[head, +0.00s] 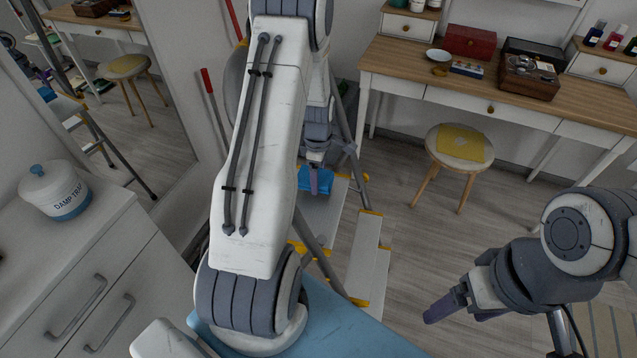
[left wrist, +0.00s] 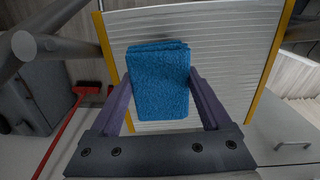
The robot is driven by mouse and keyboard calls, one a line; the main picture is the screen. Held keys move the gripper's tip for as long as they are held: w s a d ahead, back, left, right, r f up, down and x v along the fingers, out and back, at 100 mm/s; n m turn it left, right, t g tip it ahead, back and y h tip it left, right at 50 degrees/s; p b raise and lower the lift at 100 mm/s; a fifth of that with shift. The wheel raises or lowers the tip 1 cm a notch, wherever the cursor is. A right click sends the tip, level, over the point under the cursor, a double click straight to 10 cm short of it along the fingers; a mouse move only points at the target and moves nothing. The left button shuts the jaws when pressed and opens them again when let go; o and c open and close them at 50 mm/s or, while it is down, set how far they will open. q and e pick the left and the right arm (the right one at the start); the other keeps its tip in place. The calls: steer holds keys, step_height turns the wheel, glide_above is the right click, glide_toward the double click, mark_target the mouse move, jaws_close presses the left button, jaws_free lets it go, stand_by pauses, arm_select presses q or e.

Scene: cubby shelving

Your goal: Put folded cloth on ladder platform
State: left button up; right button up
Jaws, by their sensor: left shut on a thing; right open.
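A blue folded cloth (left wrist: 160,84) is held between the two purple fingers of my left gripper (left wrist: 158,100) in the left wrist view. The cloth lies over the ribbed white ladder platform (left wrist: 225,40) with yellow side edges. I cannot tell whether it touches the platform. In the head view the cloth (head: 309,178) shows beside my left gripper (head: 320,180), above the ladder platform (head: 318,222), partly hidden by my left arm. My right gripper (head: 452,308) is open and empty at the lower right, away from the ladder.
A yellow-topped stool (head: 460,143) stands before a desk (head: 480,95) holding boxes and small items. A white cabinet (head: 75,245) with a canister (head: 54,190) is at left, beside a mirror. Red-handled tools (left wrist: 62,130) stand near the ladder.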

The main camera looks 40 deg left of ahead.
arm_select(q)
steer(key=shift+f, duration=1.45)
